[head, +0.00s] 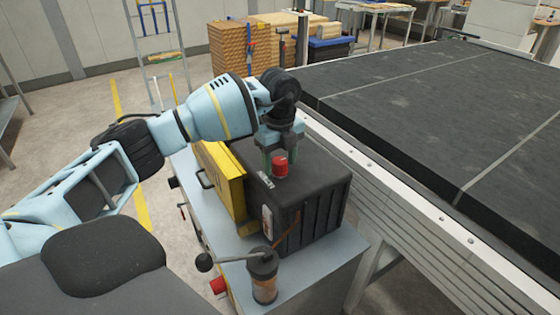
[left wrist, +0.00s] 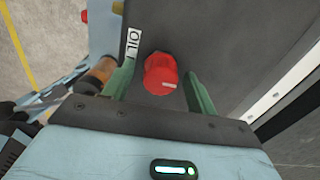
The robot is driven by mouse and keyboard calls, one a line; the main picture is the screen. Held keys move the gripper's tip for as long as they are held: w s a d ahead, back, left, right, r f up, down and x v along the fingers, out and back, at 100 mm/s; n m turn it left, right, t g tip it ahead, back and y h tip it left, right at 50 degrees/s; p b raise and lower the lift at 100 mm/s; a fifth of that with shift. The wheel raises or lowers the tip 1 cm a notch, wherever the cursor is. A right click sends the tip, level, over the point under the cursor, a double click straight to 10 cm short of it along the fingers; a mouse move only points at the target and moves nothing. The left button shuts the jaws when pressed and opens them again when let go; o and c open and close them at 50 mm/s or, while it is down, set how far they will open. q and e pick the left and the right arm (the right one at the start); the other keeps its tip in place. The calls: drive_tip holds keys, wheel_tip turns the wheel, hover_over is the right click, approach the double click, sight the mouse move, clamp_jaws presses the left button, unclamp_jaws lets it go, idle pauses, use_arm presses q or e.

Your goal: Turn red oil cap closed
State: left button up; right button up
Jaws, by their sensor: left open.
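The red oil cap (head: 280,166) sits on top of the black machine box (head: 318,180), beside a white label. In the left wrist view the cap (left wrist: 160,74) lies between the two green fingers, with a pale line mark on its face and an "OIL" label (left wrist: 134,36) to its left. My left gripper (head: 279,155) points down over the cap. It is open, with a gap between each finger and the cap. The far side of the cap is hidden. My right gripper is in neither view.
A yellow panel (head: 222,180) stands left of the black box. A brown-and-black cylinder (head: 263,277) and a lever with a black knob (head: 204,262) are at the front. A wide dark conveyor bed (head: 430,120) runs along the right.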

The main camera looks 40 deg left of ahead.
use_arm(q)
drive_tip(key=shift+f, duration=0.2)
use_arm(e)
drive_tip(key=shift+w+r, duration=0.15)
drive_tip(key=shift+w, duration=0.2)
use_arm(q)
drive_tip(key=c, duration=0.8)
drive_tip(key=shift+c, duration=0.9)
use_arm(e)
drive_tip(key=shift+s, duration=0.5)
